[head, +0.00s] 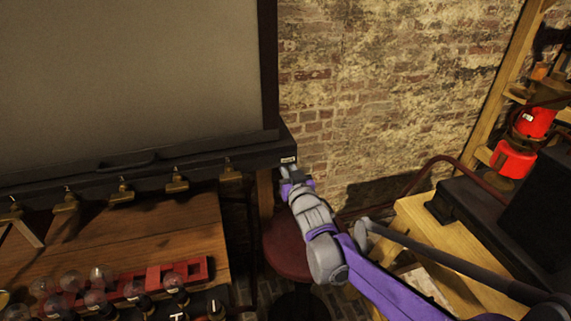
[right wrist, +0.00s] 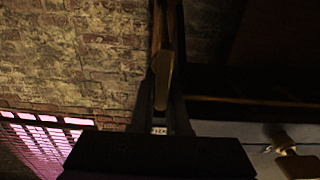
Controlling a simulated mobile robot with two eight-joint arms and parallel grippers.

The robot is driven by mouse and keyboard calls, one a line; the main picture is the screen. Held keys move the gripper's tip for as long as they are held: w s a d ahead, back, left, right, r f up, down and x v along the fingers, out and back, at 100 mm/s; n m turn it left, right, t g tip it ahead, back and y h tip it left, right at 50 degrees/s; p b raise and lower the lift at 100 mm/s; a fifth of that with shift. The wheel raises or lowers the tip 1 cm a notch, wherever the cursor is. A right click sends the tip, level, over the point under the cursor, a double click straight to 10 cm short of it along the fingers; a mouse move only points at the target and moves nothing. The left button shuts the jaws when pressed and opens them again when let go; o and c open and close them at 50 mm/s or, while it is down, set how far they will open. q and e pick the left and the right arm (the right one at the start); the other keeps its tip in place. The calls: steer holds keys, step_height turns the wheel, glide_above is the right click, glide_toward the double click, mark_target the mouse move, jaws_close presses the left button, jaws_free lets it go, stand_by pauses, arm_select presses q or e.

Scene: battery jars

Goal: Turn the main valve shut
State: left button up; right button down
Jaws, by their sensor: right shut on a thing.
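My right arm comes in from the lower right in the head view. Its gripper (head: 287,175) is at the right end of a dark rail, just under a small white label (head: 288,160). In the right wrist view, my right gripper (right wrist: 161,95) is shut on a narrow tan-brown lever, the main valve's handle (right wrist: 162,70), with the small label (right wrist: 159,131) beyond it. The gripper hides the valve in the head view, and its body is too dark to make out. My left gripper is not in view.
Several brass taps (head: 176,181) line the rail (head: 90,183) left of my gripper. Below are a wooden bench (head: 170,235) and a red rack (head: 190,270) with glass bulbs. A round red stool (head: 285,250) stands under my arm. A brick wall (head: 390,80) is behind.

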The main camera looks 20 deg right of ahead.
steer(key=shift+d+m, duration=0.1)
steer(key=shift+m, duration=0.2)
steer(key=m, duration=0.1)
steer(key=m+b, duration=0.1)
steer(key=m, duration=0.1)
steer(key=d+m+b, duration=0.1)
steer(key=shift+f, duration=0.25)
steer(key=shift+d+f+m+b, duration=0.3)
steer(key=shift+m+b, duration=0.6)
steer(key=shift+m, duration=1.3)
steer(key=shift+d+f+m+b, duration=0.15)
steer(key=shift+f+m+b, duration=0.5)
steer(key=shift+m, duration=1.55)
steer(key=shift+d+f+m+b, duration=0.15)
steer(key=shift+m+b, duration=0.95)
steer(key=shift+m, duration=1.1)
steer(key=c, duration=0.9)
jaws_free()
steer(key=shift+r, duration=0.1)
